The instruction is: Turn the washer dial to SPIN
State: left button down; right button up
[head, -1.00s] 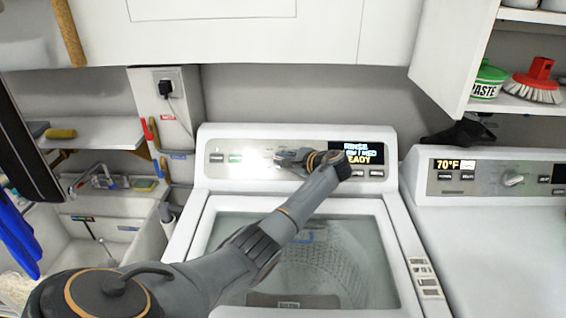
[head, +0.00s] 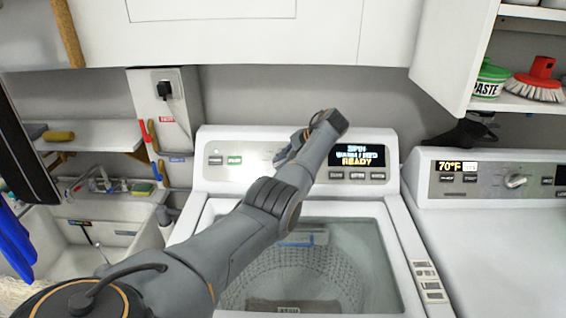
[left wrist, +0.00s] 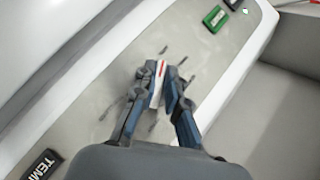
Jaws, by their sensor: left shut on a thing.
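The washer (head: 210,178) stands in the middle of the head view, its control panel at the back. Its display (head: 357,155) reads SPIN, with WARM / MED and READY below. My left gripper (head: 284,156) reaches across the tub to the panel, left of the display. In the left wrist view my left gripper (left wrist: 160,97) is shut on the dial (left wrist: 158,76), a pale knob with a red mark, held between the two fingers. In the head view the gripper and arm hide most of the dial. My right gripper is not in view.
A second machine (head: 490,230) with a 70°F display and its own knob (head: 515,181) stands to the right. A sink (head: 110,225) is at the left. Panel buttons sit on both sides of my gripper; a green one (left wrist: 214,18) shows in the wrist view. Cabinets hang above.

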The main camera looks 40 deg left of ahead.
pick_arm(q)
jog(key=shift+f, duration=0.15)
dwell(0.4)
jog(key=c, duration=1.4)
grip_release()
jog(key=shift+s, duration=0.1)
jog(key=shift+d+r, duration=0.25)
jog(key=shift+r, duration=0.15)
jog(key=v, duration=1.1)
jog(key=shift+r, duration=0.15)
